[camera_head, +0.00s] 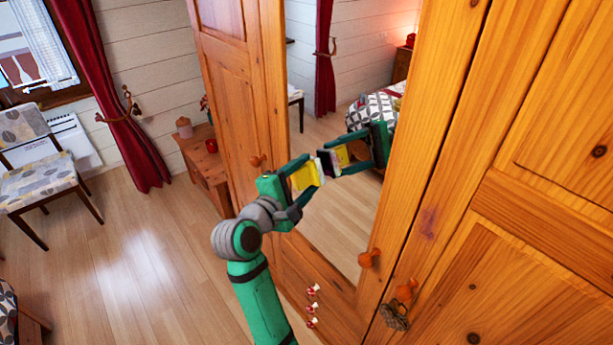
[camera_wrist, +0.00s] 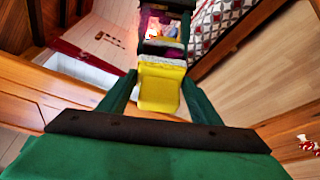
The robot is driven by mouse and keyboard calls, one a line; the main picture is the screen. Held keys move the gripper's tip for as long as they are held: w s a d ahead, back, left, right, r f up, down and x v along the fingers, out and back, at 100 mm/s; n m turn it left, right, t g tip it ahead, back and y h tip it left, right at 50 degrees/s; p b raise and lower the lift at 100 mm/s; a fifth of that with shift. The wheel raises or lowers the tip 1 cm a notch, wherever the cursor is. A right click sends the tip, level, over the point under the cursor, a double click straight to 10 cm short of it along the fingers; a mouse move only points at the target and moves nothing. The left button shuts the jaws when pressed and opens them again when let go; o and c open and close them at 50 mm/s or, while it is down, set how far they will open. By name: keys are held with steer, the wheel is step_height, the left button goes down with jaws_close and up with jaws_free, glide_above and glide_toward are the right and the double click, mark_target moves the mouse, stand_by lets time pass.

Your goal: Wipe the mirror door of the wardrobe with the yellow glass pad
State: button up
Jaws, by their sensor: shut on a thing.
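My gripper (camera_head: 300,186) is shut on the yellow glass pad (camera_head: 306,175) and holds it up in front of the wardrobe's mirror door. The mirror (camera_head: 338,225) is the tall glass panel in the orange wooden wardrobe (camera_head: 410,150). The pad's white face points at the glass, and the reflection of pad and gripper shows just to the right. Pad and reflection are very close; I cannot tell if they touch. In the wrist view the yellow pad (camera_wrist: 161,88) sits between the two green fingers, its far edge meeting or nearly meeting its reflection.
Wooden knobs stick out at the door's left (camera_head: 257,161) and right (camera_head: 369,258). A small ornament (camera_head: 394,316) hangs from a lower knob. Red-and-white trinkets (camera_head: 312,307) show below the mirror. A low wooden table (camera_head: 205,165) and a chair (camera_head: 40,180) stand left; the floor between is clear.

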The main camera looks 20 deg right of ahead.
steer(key=shift+a, duration=0.35)
steer(key=shift+w+d, duration=0.1)
steer(key=shift+d, duration=0.45)
steer(key=shift+w+d, duration=0.3)
steer(key=shift+d, duration=0.2)
